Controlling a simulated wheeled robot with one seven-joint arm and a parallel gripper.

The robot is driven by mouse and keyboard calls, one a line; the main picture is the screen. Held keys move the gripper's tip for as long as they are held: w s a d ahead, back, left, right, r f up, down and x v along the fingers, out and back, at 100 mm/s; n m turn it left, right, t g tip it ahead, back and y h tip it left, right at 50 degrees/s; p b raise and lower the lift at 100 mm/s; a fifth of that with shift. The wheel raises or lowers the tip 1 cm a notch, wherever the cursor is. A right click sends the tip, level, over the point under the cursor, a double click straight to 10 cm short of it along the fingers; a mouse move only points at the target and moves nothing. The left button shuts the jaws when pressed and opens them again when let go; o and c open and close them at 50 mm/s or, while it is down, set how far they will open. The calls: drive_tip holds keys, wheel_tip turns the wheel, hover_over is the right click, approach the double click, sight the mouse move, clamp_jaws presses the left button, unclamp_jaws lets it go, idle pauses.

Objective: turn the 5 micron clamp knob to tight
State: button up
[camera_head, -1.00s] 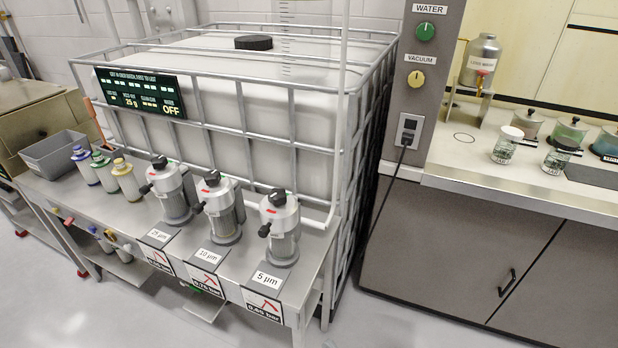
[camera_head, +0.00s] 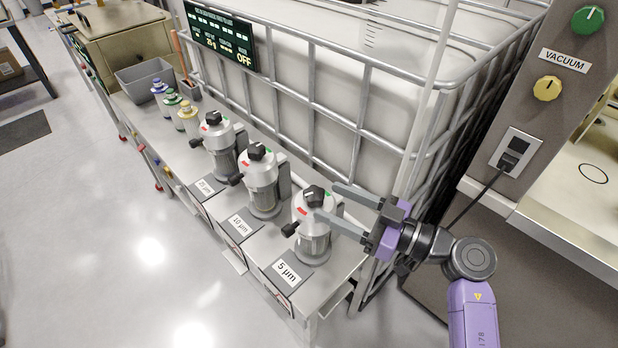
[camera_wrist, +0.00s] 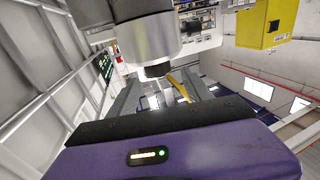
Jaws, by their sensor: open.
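The 5 µm filter housing (camera_head: 313,235) is a silver canister, the nearest in a row of three, behind its "5 µm" label (camera_head: 287,272). Its black clamp knob (camera_head: 314,195) sits on top, with a red and a green mark near it. A separate black handle (camera_head: 289,229) sticks out at the side. My gripper (camera_head: 327,200) is open and reaches in from the right, its fingertips close to the knob's right side. In the wrist view the housing (camera_wrist: 150,40) appears upside down, with the dark knob (camera_wrist: 155,70) between the finger lines. I cannot tell whether a finger touches it.
The 10 µm housing (camera_head: 263,185) and another housing (camera_head: 222,145) stand farther along the bench. A metal cage (camera_head: 335,130) around a white tank rises close behind. Small bottles (camera_head: 188,115) and a grey bin (camera_head: 143,78) are at the far end. Open floor lies left.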

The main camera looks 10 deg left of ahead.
sight(302, 196)
drive_tip(key=shift+w+a+f, duration=0.1)
drive_tip(key=shift+w+a, duration=0.3)
drive_tip(key=shift+x, duration=3.55)
drive_tip(key=shift+s, duration=0.1)
clamp_jaws()
